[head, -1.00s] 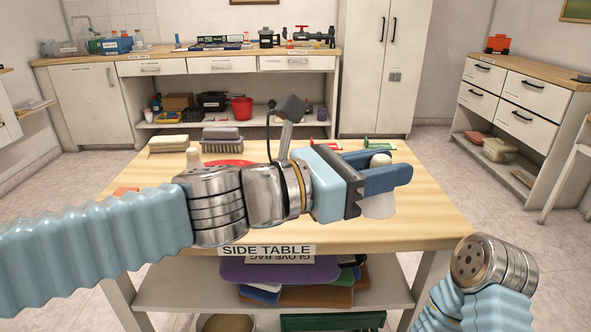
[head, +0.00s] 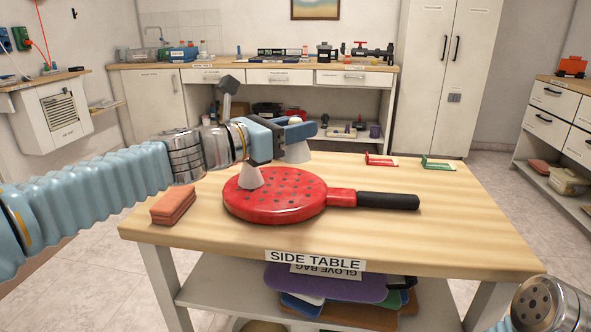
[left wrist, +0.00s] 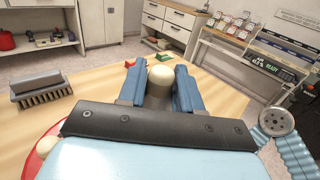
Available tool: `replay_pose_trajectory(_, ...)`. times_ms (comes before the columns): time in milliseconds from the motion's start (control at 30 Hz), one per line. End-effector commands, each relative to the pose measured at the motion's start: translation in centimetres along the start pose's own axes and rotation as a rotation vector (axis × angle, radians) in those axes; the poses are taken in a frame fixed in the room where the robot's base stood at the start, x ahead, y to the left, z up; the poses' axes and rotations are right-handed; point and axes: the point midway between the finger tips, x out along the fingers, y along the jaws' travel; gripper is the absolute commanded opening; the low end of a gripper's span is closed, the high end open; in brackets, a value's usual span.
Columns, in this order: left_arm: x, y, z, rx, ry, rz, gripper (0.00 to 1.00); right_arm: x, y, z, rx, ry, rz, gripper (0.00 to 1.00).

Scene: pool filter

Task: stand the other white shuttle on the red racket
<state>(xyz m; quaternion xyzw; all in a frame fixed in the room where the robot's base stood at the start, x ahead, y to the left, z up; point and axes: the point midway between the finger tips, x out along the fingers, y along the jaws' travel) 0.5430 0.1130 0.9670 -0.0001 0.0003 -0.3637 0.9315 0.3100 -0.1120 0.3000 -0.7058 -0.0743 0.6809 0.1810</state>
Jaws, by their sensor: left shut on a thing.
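The red racket (head: 290,205) lies flat on the side table, its black handle pointing right in the head view. One white shuttle (head: 250,178) stands skirt down on the left part of its face; my gripper hides its top. My left gripper (head: 300,129) is shut on the other white shuttle (head: 297,153), cork up and skirt down. This shuttle appears just past the racket's far edge, off the surface; its exact height is unclear. In the left wrist view its cork (left wrist: 159,75) shows between the fingers. My right gripper is out of view.
A reddish block (head: 173,205) lies at the table's left front. A red item (head: 381,160) and a green item (head: 440,163) lie at the back right. A brush (left wrist: 41,88) shows in the left wrist view.

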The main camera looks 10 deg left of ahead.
Motion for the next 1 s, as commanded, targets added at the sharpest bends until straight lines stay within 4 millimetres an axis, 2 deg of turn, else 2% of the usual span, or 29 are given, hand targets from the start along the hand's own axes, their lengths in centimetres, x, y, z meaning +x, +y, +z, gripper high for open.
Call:
replay_pose_trajectory(100, 1.5, 2.0, -2.9, -0.003, 0.003, 0.001, 0.06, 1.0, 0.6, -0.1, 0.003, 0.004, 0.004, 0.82)
replay_pose_trajectory(200, 2.2, 3.0, -4.3, -0.002, 0.001, -0.001, 0.06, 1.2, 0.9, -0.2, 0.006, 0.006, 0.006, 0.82)
replay_pose_trajectory(400, 3.0, 4.1, -5.6, -0.001, 0.000, -0.001, 0.06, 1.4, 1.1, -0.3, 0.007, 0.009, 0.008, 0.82)
replay_pose_trajectory(600, 3.3, 4.6, -8.8, -0.001, 0.001, -0.001, 0.06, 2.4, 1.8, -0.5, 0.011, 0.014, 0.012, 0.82)
replay_pose_trajectory(1000, 3.3, 4.5, -9.5, 0.001, -0.001, -0.001, 0.05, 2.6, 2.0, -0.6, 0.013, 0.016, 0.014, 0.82)
